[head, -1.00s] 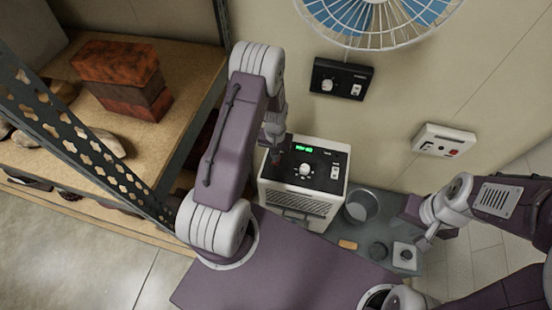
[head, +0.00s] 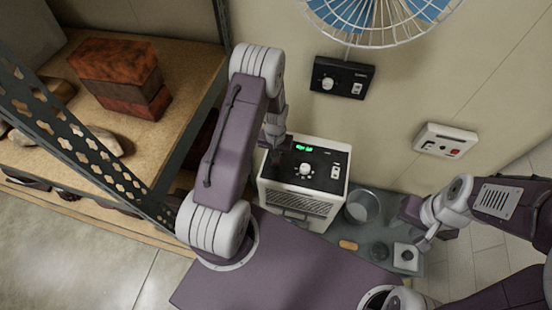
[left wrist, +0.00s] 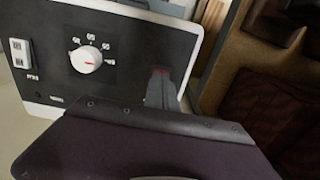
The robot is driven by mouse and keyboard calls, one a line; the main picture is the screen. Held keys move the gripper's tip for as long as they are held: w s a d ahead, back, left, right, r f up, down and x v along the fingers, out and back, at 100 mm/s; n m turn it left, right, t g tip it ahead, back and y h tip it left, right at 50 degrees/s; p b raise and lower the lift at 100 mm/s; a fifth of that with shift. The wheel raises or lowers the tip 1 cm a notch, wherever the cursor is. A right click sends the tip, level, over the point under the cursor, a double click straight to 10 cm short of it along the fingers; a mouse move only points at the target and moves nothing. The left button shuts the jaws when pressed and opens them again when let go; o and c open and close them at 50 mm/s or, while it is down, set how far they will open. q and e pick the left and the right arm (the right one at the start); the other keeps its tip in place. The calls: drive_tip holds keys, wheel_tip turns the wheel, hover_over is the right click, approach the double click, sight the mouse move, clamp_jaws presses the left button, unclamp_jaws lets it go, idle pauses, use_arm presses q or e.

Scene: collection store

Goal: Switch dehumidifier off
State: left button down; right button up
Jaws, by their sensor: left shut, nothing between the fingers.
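The dehumidifier (head: 317,208) is a white box with a front grille and a black top panel. The panel has a lit green display (head: 304,148), a white round knob (head: 305,169) and a small light switch (head: 335,171) to the right. In the left wrist view the knob (left wrist: 86,59) has a red pointer mark and a ring of numbers, and the switch (left wrist: 20,52) is a grey rocker. My left gripper (head: 281,158) is over the panel's left part, left of the knob. Its shut fingers (left wrist: 160,88) are apart from knob and switch.
A black wall box (head: 341,78) with a knob and switch and a white wall box (head: 445,140) are behind, below a fan (head: 385,15). A metal cup (head: 361,207) and small items stand beside the dehumidifier. A shelf (head: 150,120) is on the left.

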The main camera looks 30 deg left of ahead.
use_arm(q)
drive_tip(key=shift+f, duration=0.3)
drive_tip(key=shift+r, duration=0.15)
wheel_tip(320, 180, up, 7)
drive_tip(key=p, duration=0.5)
idle(0.5)
